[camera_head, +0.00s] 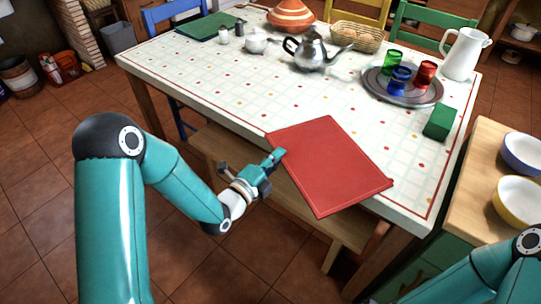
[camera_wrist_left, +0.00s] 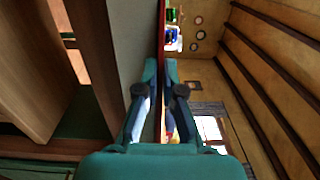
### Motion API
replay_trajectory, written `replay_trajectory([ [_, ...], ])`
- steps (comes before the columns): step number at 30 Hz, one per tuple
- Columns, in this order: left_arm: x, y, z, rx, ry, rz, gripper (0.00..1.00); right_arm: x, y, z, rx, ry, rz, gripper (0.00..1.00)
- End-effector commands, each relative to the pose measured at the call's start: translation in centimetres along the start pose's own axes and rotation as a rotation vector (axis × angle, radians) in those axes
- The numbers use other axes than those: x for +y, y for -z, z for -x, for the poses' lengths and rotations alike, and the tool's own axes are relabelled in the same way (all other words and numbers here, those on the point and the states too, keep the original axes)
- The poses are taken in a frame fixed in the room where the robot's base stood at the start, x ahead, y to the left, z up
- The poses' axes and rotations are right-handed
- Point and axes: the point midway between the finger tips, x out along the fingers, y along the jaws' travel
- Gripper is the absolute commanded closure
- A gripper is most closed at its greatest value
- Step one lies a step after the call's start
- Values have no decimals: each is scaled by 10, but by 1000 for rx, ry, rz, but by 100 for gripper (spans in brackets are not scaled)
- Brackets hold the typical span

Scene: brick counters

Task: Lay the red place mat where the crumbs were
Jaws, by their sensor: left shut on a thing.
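The red place mat (camera_head: 328,165) is at the near edge of the patterned table (camera_head: 215,88), partly over the tabletop and partly out past the front edge. My left gripper (camera_head: 277,156) is shut on its left edge. In the left wrist view, the mat (camera_wrist_left: 161,28) shows edge-on as a thin red strip between the fingers (camera_wrist_left: 161,68). I cannot tell whether the mat touches the tabletop. No crumbs can be told apart from the cloth's red and yellow dots. My right gripper is out of view; only part of that arm shows at lower right.
A round tray (camera_head: 404,97) with coloured glasses, a green block (camera_head: 439,122) and a white pitcher (camera_head: 465,53) stand at the right. A metal teapot (camera_head: 315,51) and basket (camera_head: 356,36) are farther back. A bench (camera_head: 225,145) is below the front edge. The table's left-middle is clear.

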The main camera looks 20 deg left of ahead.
Motion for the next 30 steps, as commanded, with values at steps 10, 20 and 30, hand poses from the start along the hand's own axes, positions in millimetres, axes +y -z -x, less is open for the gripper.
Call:
replay_trajectory([
  [10, 1, 0, 0, -1, -1, 0, 88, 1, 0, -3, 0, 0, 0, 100],
  [20, 1, -1, 0, -1, -1, 0, 69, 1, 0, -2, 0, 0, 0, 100],
  [30, 1, -2, 17, -4, -4, -1, 69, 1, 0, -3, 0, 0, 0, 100],
])
